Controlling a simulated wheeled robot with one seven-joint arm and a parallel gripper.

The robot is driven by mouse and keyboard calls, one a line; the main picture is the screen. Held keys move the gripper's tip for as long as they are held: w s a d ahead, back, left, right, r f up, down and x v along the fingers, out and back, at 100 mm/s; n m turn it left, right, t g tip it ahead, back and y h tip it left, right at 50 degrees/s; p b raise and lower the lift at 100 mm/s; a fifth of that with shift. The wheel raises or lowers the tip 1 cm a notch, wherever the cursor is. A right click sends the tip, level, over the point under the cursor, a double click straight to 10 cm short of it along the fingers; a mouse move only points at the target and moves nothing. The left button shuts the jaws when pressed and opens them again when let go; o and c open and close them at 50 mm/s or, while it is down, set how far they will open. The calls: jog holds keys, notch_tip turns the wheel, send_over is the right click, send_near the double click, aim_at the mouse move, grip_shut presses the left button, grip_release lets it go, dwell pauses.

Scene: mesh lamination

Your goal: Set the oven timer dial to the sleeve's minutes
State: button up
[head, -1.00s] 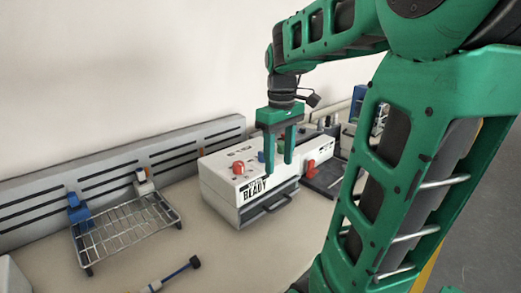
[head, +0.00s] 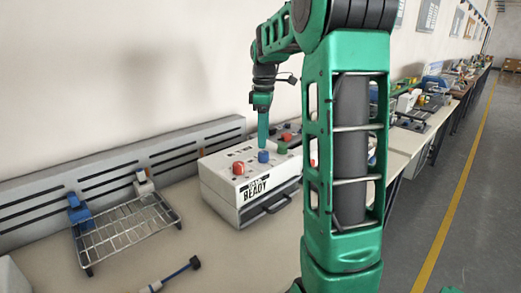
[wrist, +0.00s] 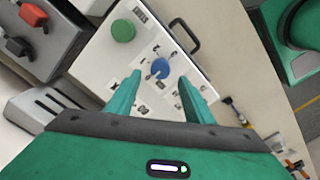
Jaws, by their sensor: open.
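The white oven box (head: 225,190) stands on the bench, with a label reading "READY" on its front. On its top are a red knob (head: 239,168), a blue knob (head: 263,156) and a green knob (head: 282,147). My gripper (head: 263,147) is above the box, its fingers seen edge-on near the blue knob. In the wrist view my gripper (wrist: 160,82) is open, with the blue knob (wrist: 160,67) between and just beyond the fingertips. The green knob (wrist: 123,30) lies to its upper left. Which knob is the timer dial is unclear, and I see no sleeve.
A wire rack (head: 125,228) stands on the bench left of the oven, and a thin blue-handled tool (head: 178,274) lies in front. The oven has a dark front handle (head: 268,207). A grey slotted rail (head: 120,170) runs along the wall.

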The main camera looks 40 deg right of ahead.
aim_at(263, 152)
jog(key=shift+f, duration=2.45)
jog(key=c, duration=1.1)
